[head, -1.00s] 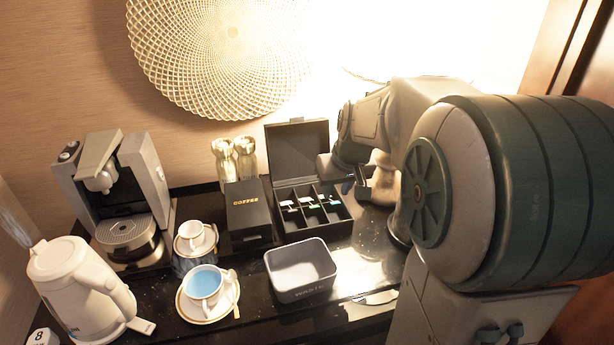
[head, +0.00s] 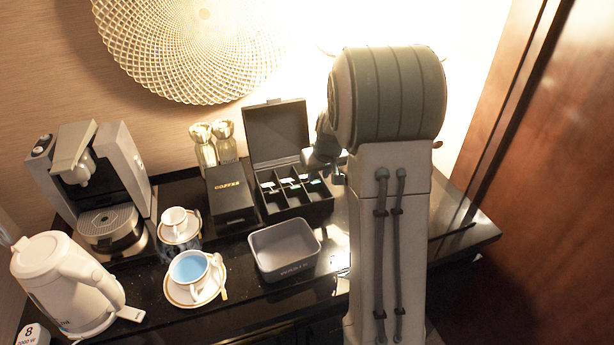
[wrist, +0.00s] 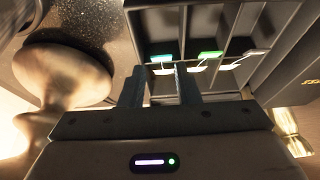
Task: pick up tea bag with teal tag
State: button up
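The tea bag with the teal tag (wrist: 162,58) lies in the divided tea box (wrist: 150,22), in its leftmost compartment in the wrist view. In the head view the teal tag (head: 316,182) is the rightmost of the tags, nearest my arm. My gripper (wrist: 160,76) is open and empty. In the wrist view its fingers appear on either side of the teal tag's column, and the tag shows just beyond the tips. In the head view my gripper (head: 338,178) is at the box's right edge, largely hidden by my arm.
A green tag (wrist: 210,54) and a white tag (wrist: 256,51) sit in the neighbouring compartments. The box's lid (head: 277,130) stands open behind. A coffee box (head: 231,197) is to its left, a grey waste bin (head: 284,265) in front. Cups, kettle and coffee machine (head: 105,180) stand further left.

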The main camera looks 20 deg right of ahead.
aim_at(316, 182)
jog(key=shift+s+p+x, duration=0.2)
jog(key=shift+p+x, duration=0.7)
jog(key=shift+x, duration=1.7)
jog(key=shift+a+f, duration=0.1)
jog(key=c, duration=0.6)
